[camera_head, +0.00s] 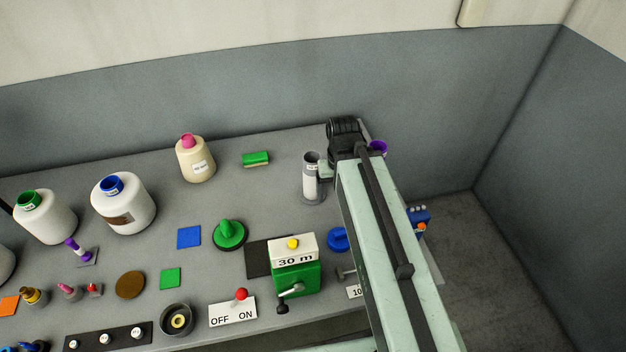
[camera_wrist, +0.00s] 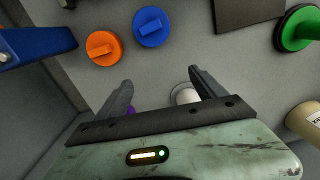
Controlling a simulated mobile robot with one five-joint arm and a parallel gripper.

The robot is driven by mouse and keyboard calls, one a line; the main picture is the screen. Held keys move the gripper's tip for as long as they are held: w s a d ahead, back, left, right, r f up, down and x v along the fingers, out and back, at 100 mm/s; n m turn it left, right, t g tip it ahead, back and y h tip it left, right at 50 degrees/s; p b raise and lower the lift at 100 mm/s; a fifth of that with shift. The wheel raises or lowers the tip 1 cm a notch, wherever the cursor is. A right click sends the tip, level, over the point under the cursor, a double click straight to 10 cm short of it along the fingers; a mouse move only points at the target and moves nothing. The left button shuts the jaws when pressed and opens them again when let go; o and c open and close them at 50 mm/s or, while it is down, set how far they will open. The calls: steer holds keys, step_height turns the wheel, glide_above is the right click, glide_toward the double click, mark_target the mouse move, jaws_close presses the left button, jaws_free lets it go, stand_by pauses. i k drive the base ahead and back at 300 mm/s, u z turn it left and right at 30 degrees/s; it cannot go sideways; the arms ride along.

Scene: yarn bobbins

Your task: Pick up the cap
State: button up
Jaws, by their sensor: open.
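Several cap-like discs with raised grips are in view, and I cannot tell which one is meant. In the wrist view an orange cap (camera_wrist: 103,48) and a blue cap (camera_wrist: 151,26) lie flat beside each other, beyond my fingertips. The blue cap also shows in the head view (camera_head: 338,239), just left of my arm. A green knobbed disc (camera_head: 229,235) stands further left. My gripper (camera_wrist: 160,78) is open, with nothing held between its fingers.
A grey tube with a white label (camera_head: 312,185) stands close to my wrist. A purple item (camera_head: 378,148) sits at its other side. A green counter box (camera_head: 296,278), a cream cone (camera_head: 195,160) and white bobbins (camera_head: 123,205) occupy the table. The grey wall rises behind.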

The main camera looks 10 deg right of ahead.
mark_target(338, 240)
steer(key=k, duration=1)
steer(key=u, duration=1.2)
steer(key=i, duration=0.85)
steer(key=u, duration=0.15)
